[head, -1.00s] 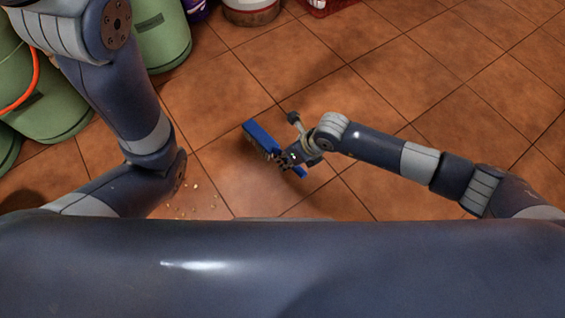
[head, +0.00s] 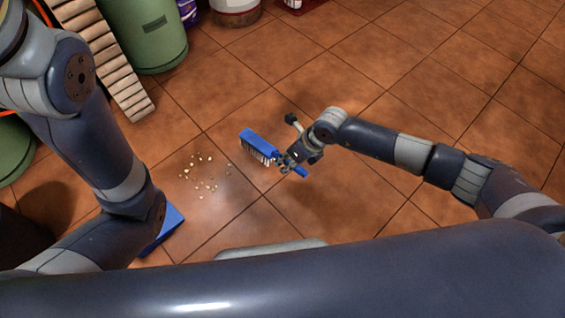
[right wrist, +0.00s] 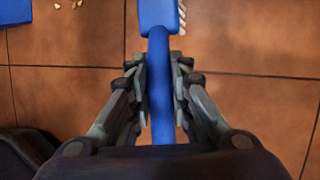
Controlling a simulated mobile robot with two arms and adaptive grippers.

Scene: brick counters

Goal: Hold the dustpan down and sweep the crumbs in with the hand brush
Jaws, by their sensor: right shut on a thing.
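The blue hand brush (head: 259,143) with pale bristles is in my right gripper (head: 288,163), which is shut on its handle. In the right wrist view the blue handle (right wrist: 159,60) runs between the two fingers (right wrist: 160,95). The crumbs (head: 203,178) lie scattered on the floor left of the brush, apart from it; a few show at the top left of the right wrist view (right wrist: 70,4). A blue dustpan (head: 172,222) shows partly beside my left arm, left of and nearer than the crumbs; the arm hides the rest. My left gripper is hidden.
The floor is brown tile (head: 400,90), with wide free room at the right. A green container (head: 150,40), a slatted wooden piece (head: 112,75) and a white bucket (head: 236,10) stand at the back left. A grey edge (head: 270,248) shows in front of my body.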

